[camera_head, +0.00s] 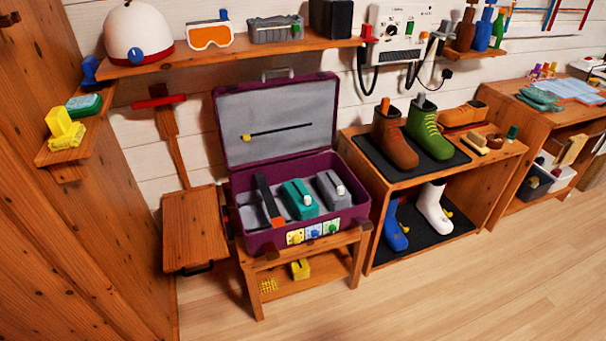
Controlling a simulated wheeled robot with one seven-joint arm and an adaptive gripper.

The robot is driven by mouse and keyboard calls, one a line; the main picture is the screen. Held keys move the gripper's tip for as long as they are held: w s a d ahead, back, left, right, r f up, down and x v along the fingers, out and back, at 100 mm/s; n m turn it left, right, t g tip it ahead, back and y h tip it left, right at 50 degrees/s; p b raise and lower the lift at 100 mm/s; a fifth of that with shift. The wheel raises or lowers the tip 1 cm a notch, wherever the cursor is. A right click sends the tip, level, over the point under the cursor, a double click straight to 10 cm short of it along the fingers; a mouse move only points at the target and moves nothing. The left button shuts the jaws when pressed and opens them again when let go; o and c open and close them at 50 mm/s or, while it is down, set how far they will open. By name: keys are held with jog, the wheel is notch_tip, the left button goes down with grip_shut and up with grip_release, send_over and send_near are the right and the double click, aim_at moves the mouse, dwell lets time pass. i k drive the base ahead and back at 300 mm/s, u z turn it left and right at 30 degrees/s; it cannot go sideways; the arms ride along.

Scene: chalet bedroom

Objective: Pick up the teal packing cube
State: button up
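The teal packing cube (297,206) lies inside the open purple suitcase (345,217), in the middle of its lower half. It has a raised handle-like part on top and a pale round knob at its right side. A grey packing cube (328,198) of similar shape lies close to its right. The suitcase's front wall hides the lower part of the cubes. The suitcase lid stands up at the back. My gripper is not in view.
The suitcase rests on a low wooden stand (258,288). A wall shelf (240,52) with a white helmet (137,28) runs above the lid. A boot rack (487,178) stands close on the right, a wooden seat (192,225) on the left. The floor (450,290) in front is clear.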

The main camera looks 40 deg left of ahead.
aim_at(294, 191)
jog(key=k, duration=1.05)
jog(key=u, duration=1.4)
jog(key=i, duration=0.95)
